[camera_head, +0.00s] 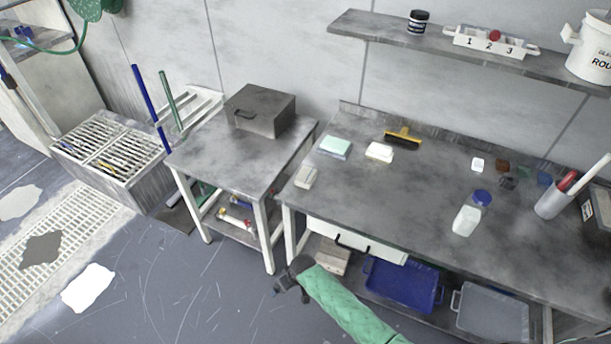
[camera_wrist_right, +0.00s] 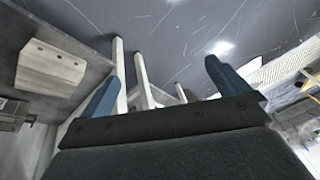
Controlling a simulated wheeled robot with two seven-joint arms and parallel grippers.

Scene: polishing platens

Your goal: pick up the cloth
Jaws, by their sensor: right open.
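The teal piece does not show in that view. My left gripper is not in view.
A white bottle (camera_head: 466,221) stands farther right. A drawer (camera_head: 357,243) and blue bin (camera_head: 403,284) are under the bench. A smaller table (camera_head: 225,165) stands left.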

